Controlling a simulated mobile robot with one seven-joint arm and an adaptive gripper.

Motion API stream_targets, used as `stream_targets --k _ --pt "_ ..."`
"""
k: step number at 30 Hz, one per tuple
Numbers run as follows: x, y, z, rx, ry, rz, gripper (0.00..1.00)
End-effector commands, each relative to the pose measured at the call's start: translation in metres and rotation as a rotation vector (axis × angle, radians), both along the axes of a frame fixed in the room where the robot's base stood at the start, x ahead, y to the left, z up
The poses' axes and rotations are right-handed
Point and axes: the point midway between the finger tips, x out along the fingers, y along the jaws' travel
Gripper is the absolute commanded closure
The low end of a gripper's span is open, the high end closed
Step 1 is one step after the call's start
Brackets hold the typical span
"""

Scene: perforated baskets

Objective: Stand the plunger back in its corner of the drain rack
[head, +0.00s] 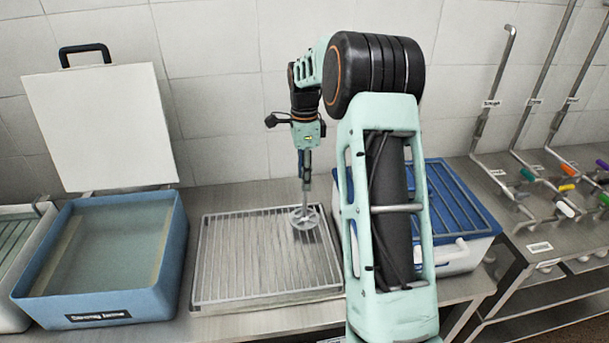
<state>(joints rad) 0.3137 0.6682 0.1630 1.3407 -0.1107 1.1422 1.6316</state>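The plunger (304,216) has a thin grey rod with a pale spoked disc at its lower end. It hangs nearly upright over the back right part of the drain rack (240,268), a flat tray with metal slats. My gripper (306,178) points straight down and is shut on the upper part of the plunger's rod. The top of the rod is hidden between the fingers. I cannot tell whether the disc touches the slats or is just above them. My forearm hides the area right of the rack.
A blue basin (168,245) with liquid stands left of the rack, its white lid (98,125) upright behind it. A white box with a blue slatted top (455,205) stands right, partly behind my arm. Pipes with coloured taps (530,172) are far right. A tiled wall closes the back.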

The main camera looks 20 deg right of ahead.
Motion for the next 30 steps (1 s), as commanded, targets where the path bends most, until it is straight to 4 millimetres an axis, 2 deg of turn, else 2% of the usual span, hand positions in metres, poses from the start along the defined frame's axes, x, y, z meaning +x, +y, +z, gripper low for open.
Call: stream_targets --k 5,15,19,24,30 --pt "0.001 0.0 0.014 -0.002 -0.005 0.0 0.68" --pt "0.002 0.0 0.086 -0.002 -0.006 0.0 0.68" --pt "0.001 0.0 0.107 -0.002 -0.003 0.001 0.68" --pt "0.001 0.0 0.121 0.0 -0.001 0.0 0.68" --pt "0.0 0.0 0.123 0.0 0.0 0.0 0.68"
